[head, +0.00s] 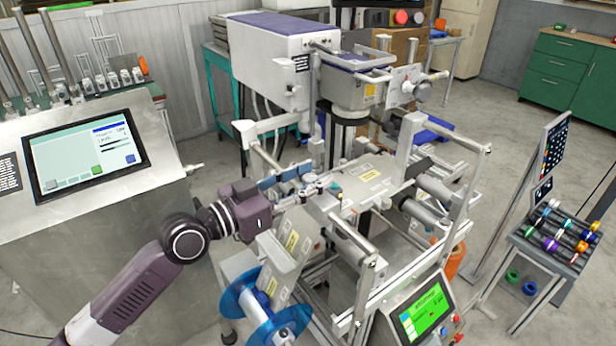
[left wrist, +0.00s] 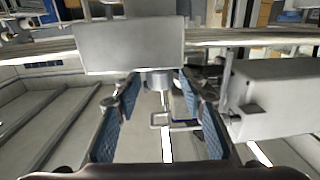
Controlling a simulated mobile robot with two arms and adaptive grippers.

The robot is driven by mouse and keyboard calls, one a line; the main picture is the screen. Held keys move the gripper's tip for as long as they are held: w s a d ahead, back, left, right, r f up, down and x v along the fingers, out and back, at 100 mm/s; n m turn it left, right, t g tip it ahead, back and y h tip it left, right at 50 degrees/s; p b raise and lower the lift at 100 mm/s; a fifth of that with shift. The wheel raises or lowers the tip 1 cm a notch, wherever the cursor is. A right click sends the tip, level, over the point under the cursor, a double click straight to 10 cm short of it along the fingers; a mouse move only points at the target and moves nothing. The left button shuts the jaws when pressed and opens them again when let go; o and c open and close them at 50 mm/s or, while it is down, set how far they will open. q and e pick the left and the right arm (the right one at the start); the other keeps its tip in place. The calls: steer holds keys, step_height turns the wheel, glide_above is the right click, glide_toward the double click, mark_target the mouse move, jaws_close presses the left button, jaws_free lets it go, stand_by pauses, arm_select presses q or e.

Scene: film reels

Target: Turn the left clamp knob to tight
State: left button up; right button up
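My left gripper (head: 306,181) reaches in from the left to the near left side of the machine's flat plate (head: 372,180). In the left wrist view its two blue-padded fingers (left wrist: 157,88) stand wide apart, with nothing held between them. A small grey cylindrical part (left wrist: 160,80), perhaps the left clamp knob, shows between the fingertips below a pale block (left wrist: 130,48). I cannot tell its setting or whether a finger touches it. In the head view the fingers and small fittings overlap, so the knob is not clear. My right gripper is not in view.
A blue reel (head: 262,312) sits below my left gripper. Metal rails and posts (head: 362,290) stand close on the right. A console with a screen (head: 85,160) is at left, a green display (head: 422,308) at front right. A rack of colored rolls (head: 560,235) stands far right.

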arm_select(q)
steer(key=shift+a, duration=0.1)
steer(key=shift+s+a+f, duration=0.1)
steer(key=shift+s+a, duration=0.1)
steer(key=v, duration=1.1)
steer(key=shift+s+a, duration=0.1)
